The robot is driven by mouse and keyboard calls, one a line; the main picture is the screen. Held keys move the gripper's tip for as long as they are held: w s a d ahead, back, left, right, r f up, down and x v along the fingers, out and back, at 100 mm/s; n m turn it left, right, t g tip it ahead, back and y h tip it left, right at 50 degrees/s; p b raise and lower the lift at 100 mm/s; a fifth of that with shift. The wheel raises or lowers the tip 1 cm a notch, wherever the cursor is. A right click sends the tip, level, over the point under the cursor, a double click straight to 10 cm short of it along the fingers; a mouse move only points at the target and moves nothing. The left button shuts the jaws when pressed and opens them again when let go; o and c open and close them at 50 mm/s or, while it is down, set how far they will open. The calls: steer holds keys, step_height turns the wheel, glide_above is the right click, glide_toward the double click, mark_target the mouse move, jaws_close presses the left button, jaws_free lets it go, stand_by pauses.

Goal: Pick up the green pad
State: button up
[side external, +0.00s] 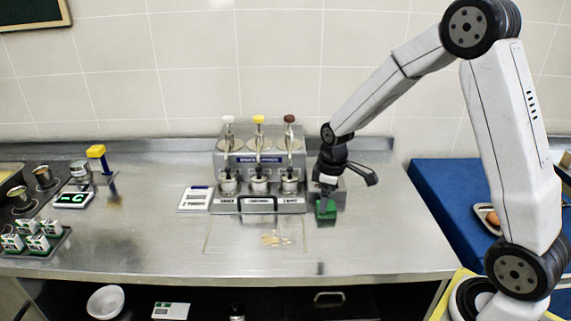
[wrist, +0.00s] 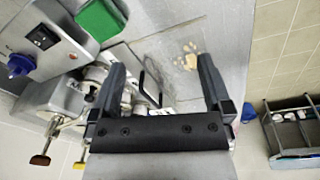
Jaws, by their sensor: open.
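The green pad (side external: 326,209) sits on the steel counter, just right of the pump dispenser's front. In the wrist view the green pad (wrist: 101,18) is at the top left, outside the span of the two fingers and beyond the left one. My gripper (side external: 328,183) is close above the pad in the side view and partly hides what is behind it. In the wrist view my gripper (wrist: 163,62) has its fingers wide apart, with nothing held between them.
A pump dispenser (side external: 258,160) with white, yellow and brown knobs stands close left of my gripper. A white card (side external: 195,199) lies left of it. A pale brown spill (side external: 276,240) marks the counter front. A blue surface (side external: 447,195) with a tray is at right.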

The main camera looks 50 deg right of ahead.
steer(key=w+d+f+n, duration=0.1)
steer(key=w+d, duration=0.1)
steer(key=d, duration=0.1)
steer(key=w+d+f+n, duration=0.1)
steer(key=d+f, duration=0.1)
steer(key=d, duration=0.1)
steer(key=w+d+f+n+g, duration=0.1)
steer(key=w+d+n, duration=0.1)
steer(key=d, duration=0.1)
steer(key=shift+w+f, duration=0.25)
steer(key=shift+w, duration=0.1)
steer(key=shift+a+f, duration=0.1)
steer(key=shift+f, duration=3.8)
steer(key=c, duration=0.9)
steer(key=shift+c, duration=0.2)
steer(key=shift+r, duration=0.15)
steer(key=shift+r, duration=0.5)
steer(key=s+a+r, duration=0.4)
steer(key=s+r, duration=0.7)
steer(key=s, duration=0.2)
steer(key=shift+s+r, duration=0.15)
steer(key=shift+r, duration=0.2)
